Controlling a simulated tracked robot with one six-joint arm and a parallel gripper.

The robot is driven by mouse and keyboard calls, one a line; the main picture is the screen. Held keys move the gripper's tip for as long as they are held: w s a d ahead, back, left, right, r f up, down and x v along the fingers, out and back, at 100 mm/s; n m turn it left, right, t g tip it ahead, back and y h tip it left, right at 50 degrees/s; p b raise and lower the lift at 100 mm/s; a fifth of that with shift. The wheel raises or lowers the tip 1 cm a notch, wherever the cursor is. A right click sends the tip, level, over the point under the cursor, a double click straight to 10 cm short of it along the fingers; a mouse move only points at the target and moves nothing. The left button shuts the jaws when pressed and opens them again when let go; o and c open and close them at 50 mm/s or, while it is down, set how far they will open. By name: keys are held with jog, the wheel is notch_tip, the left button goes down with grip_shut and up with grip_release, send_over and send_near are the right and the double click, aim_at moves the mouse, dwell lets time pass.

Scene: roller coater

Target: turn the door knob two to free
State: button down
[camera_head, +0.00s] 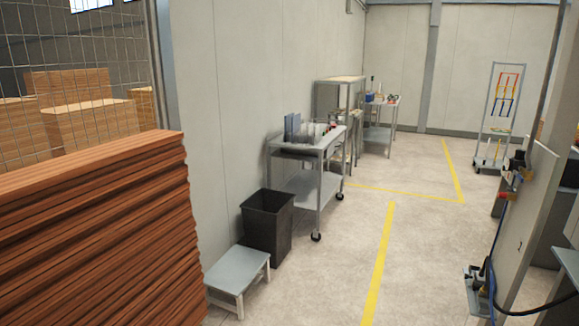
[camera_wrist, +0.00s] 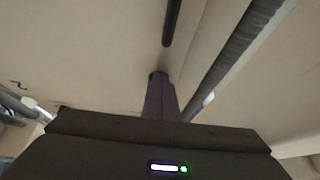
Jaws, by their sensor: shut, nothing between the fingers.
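My gripper (camera_wrist: 159,78) shows in the wrist view as a narrow dark pair of fingers, shut and empty, pointing up the picture at a pale beige panel (camera_wrist: 95,50). A dark rod (camera_wrist: 172,22) runs from the top edge towards the fingertips; I cannot tell whether they touch or whether it belongs to a knob. A small dark hook-like shape (camera_wrist: 17,84) is on the panel at the left. No door knob can be clearly made out in either view. My gripper is not in the head view.
In the head view a stack of brown boards (camera_head: 95,235) fills the left front. A step stool (camera_head: 238,272), black bin (camera_head: 267,224) and wheeled cart (camera_head: 318,190) line the wall. An upright panel (camera_head: 528,215) with fittings stands right. The floor (camera_head: 350,240) between is clear.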

jog(key=shift+w+d+r, duration=0.15)
jog(key=shift+w+d, duration=0.05)
jog(key=shift+w, duration=0.3)
dwell(0.4)
jog(key=shift+w+f, duration=0.1)
jog(key=shift+f, duration=0.3)
dwell(0.4)
jog(key=shift+w+a, duration=0.4)
jog(key=shift+a, duration=0.5)
jog(key=shift+w+a, duration=0.4)
jog(key=shift+a, duration=0.5)
jog(key=shift+w+a, duration=0.4)
jog(key=shift+a, duration=0.5)
jog(key=shift+f, duration=0.1)
